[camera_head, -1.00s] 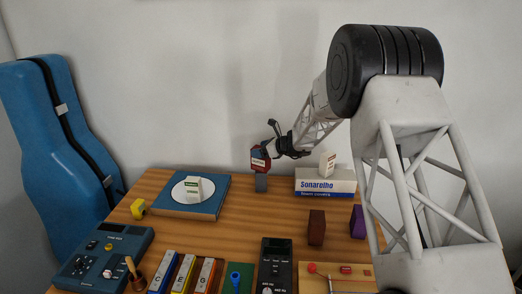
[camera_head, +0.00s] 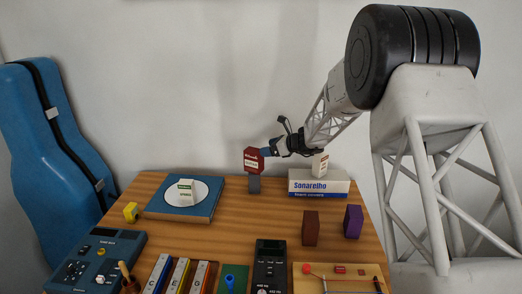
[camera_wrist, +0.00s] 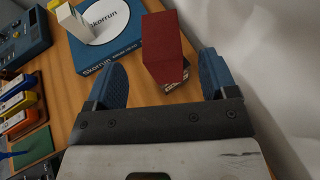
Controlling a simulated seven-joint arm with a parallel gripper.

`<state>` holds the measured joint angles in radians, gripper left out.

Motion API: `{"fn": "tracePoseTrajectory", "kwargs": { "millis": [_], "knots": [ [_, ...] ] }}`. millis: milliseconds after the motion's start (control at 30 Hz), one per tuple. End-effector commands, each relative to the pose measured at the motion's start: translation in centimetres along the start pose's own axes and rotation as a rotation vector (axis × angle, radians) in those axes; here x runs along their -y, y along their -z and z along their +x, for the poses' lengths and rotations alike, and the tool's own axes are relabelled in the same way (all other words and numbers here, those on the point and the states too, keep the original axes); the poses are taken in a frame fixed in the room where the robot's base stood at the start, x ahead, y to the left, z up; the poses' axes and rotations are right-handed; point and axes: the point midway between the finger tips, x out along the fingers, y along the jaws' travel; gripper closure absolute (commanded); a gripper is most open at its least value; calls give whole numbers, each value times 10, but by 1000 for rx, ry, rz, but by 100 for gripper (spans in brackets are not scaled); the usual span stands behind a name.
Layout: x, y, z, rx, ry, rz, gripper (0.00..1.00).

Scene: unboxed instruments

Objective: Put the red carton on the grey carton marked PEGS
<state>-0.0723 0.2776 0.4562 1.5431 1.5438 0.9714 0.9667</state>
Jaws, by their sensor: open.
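The red carton (camera_head: 254,160) stands upright on top of a small grey carton (camera_head: 254,184) at the table's back edge. No marking is legible on the grey carton. My gripper (camera_head: 267,152) is open just right of the red carton in the head view. In the wrist view the red carton (camera_wrist: 168,45) lies ahead of and between my two blue fingers (camera_wrist: 160,80), with a gap on each side. A printed label shows below its red face there.
A white-and-blue Sonarelho box (camera_head: 319,187) with a small carton (camera_head: 320,164) on it stands to the right. A blue platform (camera_head: 207,209) with a white disc lies left. Brown (camera_head: 310,229) and purple (camera_head: 353,221) blocks stand nearer. Wood between them is clear.

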Motion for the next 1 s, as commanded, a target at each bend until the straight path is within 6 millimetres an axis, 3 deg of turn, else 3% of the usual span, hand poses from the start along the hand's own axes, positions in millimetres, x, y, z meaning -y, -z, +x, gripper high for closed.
{"fn": "tracePoseTrajectory", "kwargs": {
  "millis": [100, 367, 1000],
  "knots": [
    [0, 0, -19, 1, 1, 0, 22],
    [0, 0, -39, 0, 1, 1, 22],
    [0, 0, -42, 0, 0, 0, 22]
  ]
}}
